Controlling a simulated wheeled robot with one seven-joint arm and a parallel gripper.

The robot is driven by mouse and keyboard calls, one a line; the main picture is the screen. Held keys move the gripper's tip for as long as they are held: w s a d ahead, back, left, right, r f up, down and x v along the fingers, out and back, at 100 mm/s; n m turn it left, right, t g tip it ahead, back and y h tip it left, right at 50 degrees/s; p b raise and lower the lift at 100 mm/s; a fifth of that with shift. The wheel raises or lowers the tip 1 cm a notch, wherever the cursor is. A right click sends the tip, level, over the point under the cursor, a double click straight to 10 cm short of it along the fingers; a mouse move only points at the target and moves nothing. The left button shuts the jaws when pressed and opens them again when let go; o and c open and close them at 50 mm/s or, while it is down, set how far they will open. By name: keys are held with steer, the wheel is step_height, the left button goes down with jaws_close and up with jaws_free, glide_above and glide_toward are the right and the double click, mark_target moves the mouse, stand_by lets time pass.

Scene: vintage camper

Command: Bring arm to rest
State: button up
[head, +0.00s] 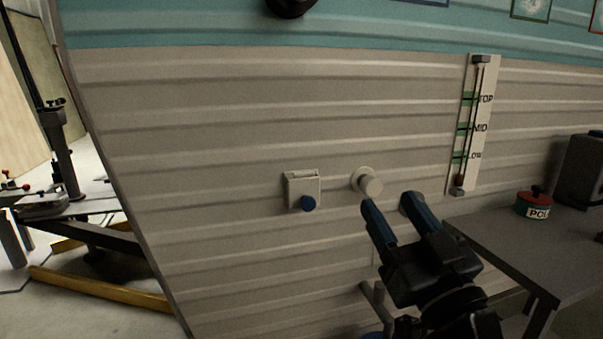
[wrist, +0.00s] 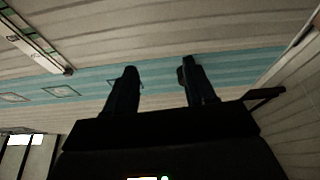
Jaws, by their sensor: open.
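My gripper (head: 392,205) is in front of the camper's ribbed side wall (head: 250,120), right of centre in the head view. Its two dark blue fingers are apart and nothing is between them. In the wrist view my gripper (wrist: 160,82) also shows with its fingers spread, with the wall's beige and teal bands behind. In the head view a cream round knob (head: 367,182) on the wall is just up and left of the fingertips. I cannot tell whether the fingers touch the wall.
A white box with a blue knob (head: 303,190) is on the wall to the left. A slider gauge marked TOP, MID, LOW (head: 474,125) is to the right. A grey table (head: 540,255) at right holds a red-green tin (head: 534,205) and a dark box (head: 582,170).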

steer(key=s+d+f+m+g+h, duration=0.35)
steer(key=s+f+m+h, duration=0.2)
steer(key=s+f, duration=1.25)
steer(key=s+d+f+n+g+h, duration=0.1)
steer(key=s+d+f+g, duration=0.15)
steer(key=s, duration=0.85)
steer(key=s+d+f+n+g, duration=0.1)
steer(key=s+d, duration=0.2)
steer(key=s, duration=0.9)
step_height(320, 180, up, 26)
steer(key=p, duration=2.6)
steer(key=shift+w+d+r, duration=0.15)
steer(key=shift+w+r, duration=0.05)
steer(key=shift+r, duration=0.05)
steer(key=shift+m, duration=0.25)
